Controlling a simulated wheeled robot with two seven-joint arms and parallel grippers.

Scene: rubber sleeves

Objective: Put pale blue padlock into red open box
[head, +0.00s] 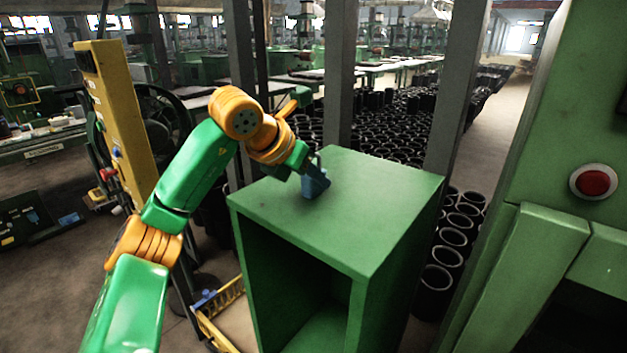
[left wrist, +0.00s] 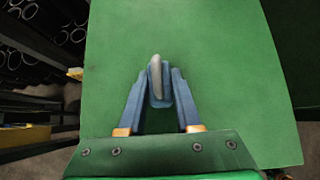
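The pale blue padlock (head: 314,184) is at the top of the green cabinet, with its grey shackle upward. In the left wrist view the padlock (left wrist: 160,97) sits between the two blue fingers of my left gripper (left wrist: 160,88). I cannot tell whether the padlock rests on the cabinet top. I see no red open box in either view. My right gripper is out of view.
The green cabinet (head: 390,192) has a clear top and an open front. A yellow post (head: 115,120) stands to the left, and a yellow-edged crate (head: 222,308) is low beside the cabinet. Black rubber sleeves (head: 445,255) are stacked behind and to the right. A green machine (head: 540,150) stands right.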

